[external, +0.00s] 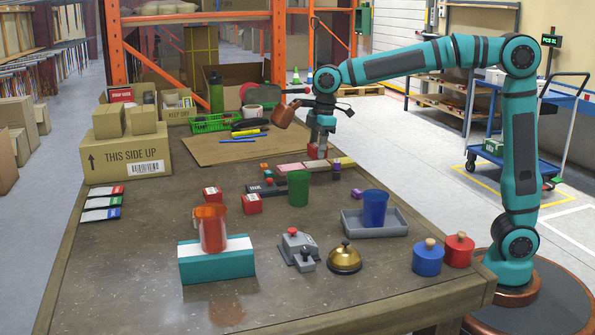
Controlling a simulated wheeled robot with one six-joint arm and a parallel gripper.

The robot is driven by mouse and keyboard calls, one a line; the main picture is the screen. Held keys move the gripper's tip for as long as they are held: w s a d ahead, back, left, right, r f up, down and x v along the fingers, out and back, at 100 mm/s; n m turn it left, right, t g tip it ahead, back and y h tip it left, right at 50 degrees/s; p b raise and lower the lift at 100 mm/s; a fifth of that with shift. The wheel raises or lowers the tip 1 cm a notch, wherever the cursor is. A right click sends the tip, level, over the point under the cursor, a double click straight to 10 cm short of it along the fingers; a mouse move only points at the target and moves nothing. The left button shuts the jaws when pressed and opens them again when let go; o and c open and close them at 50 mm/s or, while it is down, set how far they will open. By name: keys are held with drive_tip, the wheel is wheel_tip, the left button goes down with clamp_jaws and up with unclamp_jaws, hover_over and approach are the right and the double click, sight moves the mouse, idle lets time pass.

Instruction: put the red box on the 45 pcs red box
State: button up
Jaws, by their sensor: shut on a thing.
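My gripper (319,141) points down near the back middle of the table and is shut on a small red box (317,152). The held box shows just in front of a row of pink and yellow blocks; whether it touches them I cannot tell. Two other small red boxes with white labels stand on the table, one at left (212,195) and one nearer the middle (251,205). Their print is too small to read, so I cannot tell which is the 45 pcs red box. Both are apart from my gripper.
A green cup (298,188) stands between the labelled boxes and a blue cup (375,208) in a grey tray (351,228). An orange cup (211,229) stands on a teal-and-white block (216,264). A brass bell (344,258) is in front. A cardboard box (126,160) stands back left.

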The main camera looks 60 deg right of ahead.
drive_tip(key=w+a+r, duration=0.4)
drive_tip(key=w+a, duration=0.7)
drive_tip(key=w, duration=0.2)
hover_over(210, 191)
drive_tip(key=f, duration=0.1)
drive_tip(key=shift+m, duration=0.3)
drive_tip(key=shift+s+d+f, duration=0.1)
drive_tip(key=shift+d+f, duration=0.1)
drive_tip(key=shift+f, duration=2.15)
drive_tip(key=shift+s+d+f, duration=0.1)
drive_tip(key=shift+d+f, duration=0.05)
drive_tip(key=shift+f, duration=2.15)
drive_tip(key=shift+f, duration=0.15)
drive_tip(key=o, duration=1)
drive_tip(key=r, duration=0.8)
drive_tip(key=s+d+r, duration=0.1)
drive_tip(key=r, duration=0.3)
drive_tip(key=shift+s+d+r, duration=0.1)
